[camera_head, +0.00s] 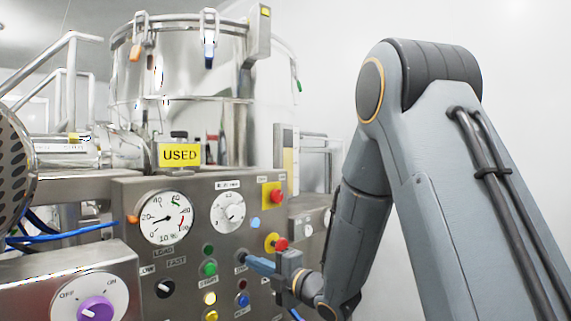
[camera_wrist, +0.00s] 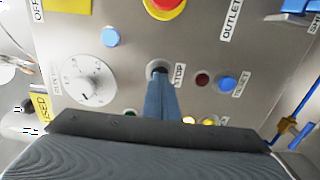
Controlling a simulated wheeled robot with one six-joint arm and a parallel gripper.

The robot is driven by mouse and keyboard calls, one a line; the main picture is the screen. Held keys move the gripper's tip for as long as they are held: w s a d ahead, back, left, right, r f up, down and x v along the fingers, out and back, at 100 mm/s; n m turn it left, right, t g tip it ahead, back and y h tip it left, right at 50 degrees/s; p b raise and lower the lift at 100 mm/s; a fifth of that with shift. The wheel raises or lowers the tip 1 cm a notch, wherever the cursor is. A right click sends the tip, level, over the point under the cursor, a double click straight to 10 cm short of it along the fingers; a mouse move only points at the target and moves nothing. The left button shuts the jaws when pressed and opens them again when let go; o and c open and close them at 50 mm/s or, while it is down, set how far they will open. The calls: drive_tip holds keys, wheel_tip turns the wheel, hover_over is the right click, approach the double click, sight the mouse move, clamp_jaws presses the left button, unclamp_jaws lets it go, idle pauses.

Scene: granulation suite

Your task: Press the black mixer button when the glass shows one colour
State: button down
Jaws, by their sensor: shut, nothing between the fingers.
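A black button (camera_wrist: 156,68) with a metal ring, labelled STOP, sits on the steel panel in the wrist view. My gripper (camera_wrist: 160,80) is shut and empty, with its blue fingertips over the button's lower part; I cannot tell if they touch it. A narrow upright window (camera_head: 288,160), possibly the glass, stands behind the panel's right end. It looks pale with a yellowish part; I cannot tell if it is one colour.
A red emergency button (camera_head: 280,243) on yellow is close above my gripper. A blue button (camera_wrist: 228,84) and a dark red lamp (camera_wrist: 202,80) lie right of the fingertips. Green buttons (camera_head: 209,268) and a dial gauge (camera_head: 167,218) are further left.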

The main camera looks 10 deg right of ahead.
drive_tip(key=shift+v, duration=2.7)
drive_tip(key=s+d+f+m+g+h, duration=0.3)
drive_tip(key=s+d+f+m+h, duration=0.15)
drive_tip(key=f+m, duration=0.2)
drive_tip(key=s+d+f+m+g+h, duration=0.35)
drive_tip(key=f+m+h, duration=0.2)
drive_tip(key=m, duration=0.25)
drive_tip(key=s+f+m+g, duration=0.2)
drive_tip(key=s+m, duration=0.3)
drive_tip(key=s, duration=0.4)
drive_tip(key=s+a+f+m+g, duration=0.1)
drive_tip(key=s+f+m+g, duration=0.2)
drive_tip(key=s, duration=0.6)
drive_tip(key=shift+s+f+m+g, duration=0.15)
drive_tip(key=shift+f+m+g, duration=0.15)
drive_tip(key=shift+m+g, duration=0.85)
